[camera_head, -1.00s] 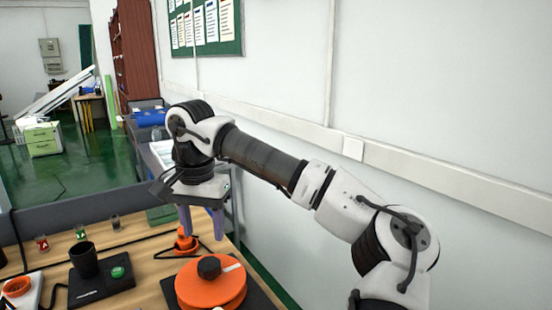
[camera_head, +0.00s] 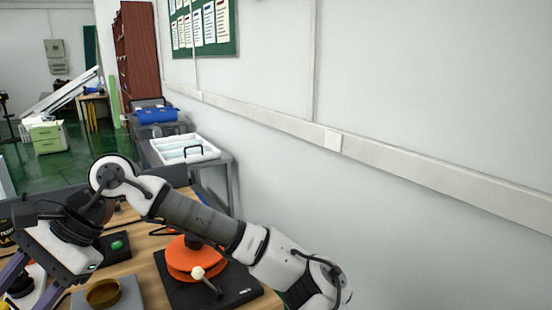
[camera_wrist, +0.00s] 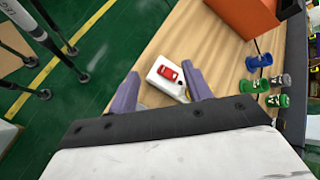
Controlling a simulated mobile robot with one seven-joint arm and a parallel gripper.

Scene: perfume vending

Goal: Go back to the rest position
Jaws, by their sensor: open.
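My gripper (camera_head: 32,288) is at the lower left of the head view, over the near left part of the wooden table (camera_head: 150,243). Its purple fingers point down and run partly out of the frame. In the wrist view my gripper (camera_wrist: 162,84) has its two fingers wide apart with nothing held between them. A white block with a red top (camera_wrist: 169,75) shows between the fingers in that view, on the table below; how far below I cannot tell.
An orange disc (camera_head: 183,264) on a black base stands near my forearm. A gold dish (camera_head: 103,294) and a green-button device (camera_head: 118,246) are beside my gripper. Small bottles (camera_wrist: 275,81) and an orange box (camera_wrist: 245,18) show in the wrist view. A wall bounds the right.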

